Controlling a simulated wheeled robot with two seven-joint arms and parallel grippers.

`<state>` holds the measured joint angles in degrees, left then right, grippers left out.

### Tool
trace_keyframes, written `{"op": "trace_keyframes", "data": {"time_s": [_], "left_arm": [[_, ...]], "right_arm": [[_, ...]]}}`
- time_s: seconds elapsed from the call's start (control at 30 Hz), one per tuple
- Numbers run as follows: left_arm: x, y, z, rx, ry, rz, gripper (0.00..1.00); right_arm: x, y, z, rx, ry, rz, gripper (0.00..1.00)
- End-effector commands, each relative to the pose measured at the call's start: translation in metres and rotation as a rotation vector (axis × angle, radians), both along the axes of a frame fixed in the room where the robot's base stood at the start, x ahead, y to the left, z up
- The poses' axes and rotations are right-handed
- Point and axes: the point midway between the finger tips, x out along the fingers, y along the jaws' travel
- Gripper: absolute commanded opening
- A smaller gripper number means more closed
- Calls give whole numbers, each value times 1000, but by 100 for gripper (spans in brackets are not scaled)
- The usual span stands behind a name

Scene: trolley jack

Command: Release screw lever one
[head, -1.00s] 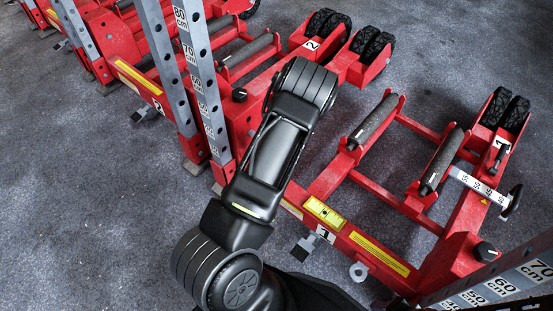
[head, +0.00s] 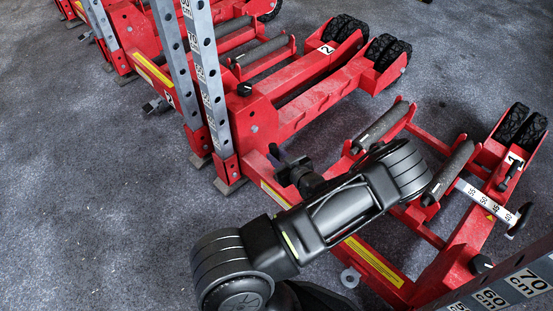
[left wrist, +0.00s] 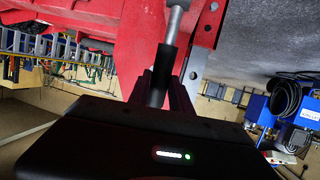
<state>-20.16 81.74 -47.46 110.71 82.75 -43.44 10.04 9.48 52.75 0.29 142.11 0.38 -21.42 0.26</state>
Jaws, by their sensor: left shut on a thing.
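The red trolley jack marked 1 (head: 372,262) lies at the right of the head view. My left gripper (head: 284,162) is at the left end of its front beam, beside the upright post. In the left wrist view a lever with a black grip (left wrist: 161,75) and a grey metal rod (left wrist: 175,20) runs up towards a red body. My left gripper (left wrist: 160,90) is shut around the black grip. In the head view the lever is hidden or too dark to tell from the gripper. My right gripper is not in view.
Jack 2 (head: 300,100) stands just behind, with perforated grey posts (head: 208,75) close to my left gripper. Rollers (head: 448,172) and black wheels (head: 518,130) are on jack 1. A scaled post (head: 510,285) crosses the lower right. The floor at left is clear.

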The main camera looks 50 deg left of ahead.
Motion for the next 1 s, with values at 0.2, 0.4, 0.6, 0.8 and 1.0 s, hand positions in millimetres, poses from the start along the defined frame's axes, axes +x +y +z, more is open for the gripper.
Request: {"op": "trace_keyframes", "data": {"time_s": [0.2,0.4,0.6,0.8,1.0], "left_arm": [[1,-1,0,18,-1,-1,0],[1,-1,0,16,0,-1,0],[1,-1,0,15,1,-2,36],[0,-1,0,15,0,0,47],[0,-2,0,15,0,0,47]], "right_arm": [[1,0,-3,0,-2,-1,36],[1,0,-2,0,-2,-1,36],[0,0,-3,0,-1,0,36],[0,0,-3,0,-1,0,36],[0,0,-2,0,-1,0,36]]}}
